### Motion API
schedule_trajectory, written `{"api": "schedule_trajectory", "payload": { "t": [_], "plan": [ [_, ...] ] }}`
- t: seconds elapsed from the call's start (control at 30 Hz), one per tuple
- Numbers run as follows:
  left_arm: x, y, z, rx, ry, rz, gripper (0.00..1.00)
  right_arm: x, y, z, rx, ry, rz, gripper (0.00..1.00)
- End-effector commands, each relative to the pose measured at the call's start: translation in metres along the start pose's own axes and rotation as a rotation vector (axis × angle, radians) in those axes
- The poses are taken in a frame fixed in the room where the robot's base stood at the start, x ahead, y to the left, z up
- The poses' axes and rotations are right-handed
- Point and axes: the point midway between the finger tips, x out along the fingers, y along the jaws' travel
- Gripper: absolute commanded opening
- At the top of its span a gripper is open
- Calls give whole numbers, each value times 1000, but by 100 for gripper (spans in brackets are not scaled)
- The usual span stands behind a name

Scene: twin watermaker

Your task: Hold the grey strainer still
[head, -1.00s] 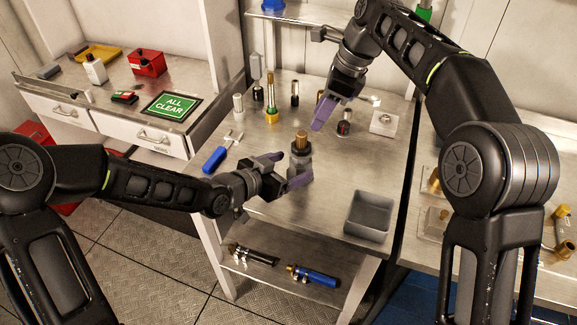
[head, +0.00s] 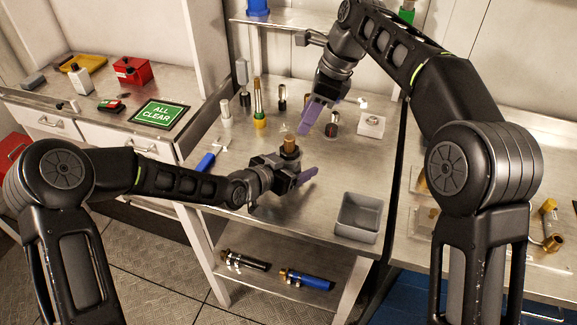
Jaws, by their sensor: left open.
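The grey strainer (head: 290,155) stands upright on the steel table, with a brass-coloured piece (head: 290,143) on top. Its lower part is hidden behind my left gripper (head: 300,179). That gripper is open and sits low, at the near side of the strainer, with a purple finger showing to the right. I cannot tell whether it touches the strainer. My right gripper (head: 313,115) hangs above and behind the strainer, apart from it, with purple fingers pointing down. Its fingers overlap in this view, so its opening is unclear.
A grey bin (head: 360,216) stands at the table's front right. A blue-handled tool (head: 206,161) lies to the left. Several small upright parts, including a yellow-based one (head: 260,122), stand behind. A white block (head: 371,124) is at the right. The lower shelf (head: 268,263) holds two cylinders.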

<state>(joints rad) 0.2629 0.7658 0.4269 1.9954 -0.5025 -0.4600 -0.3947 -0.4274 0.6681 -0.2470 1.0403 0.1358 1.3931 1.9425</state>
Motion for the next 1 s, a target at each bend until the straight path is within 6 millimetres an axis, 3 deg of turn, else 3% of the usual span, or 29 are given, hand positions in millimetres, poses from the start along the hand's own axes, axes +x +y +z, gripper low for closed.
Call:
{"api": "schedule_trajectory", "payload": {
  "t": [0.3,1.0],
  "plan": [
    [2,0,0,0,0,-1,77,0,0,0,0,0,0,36],
    [2,0,0,0,1,-1,20,0,0,0,0,0,0,36]
  ]
}}
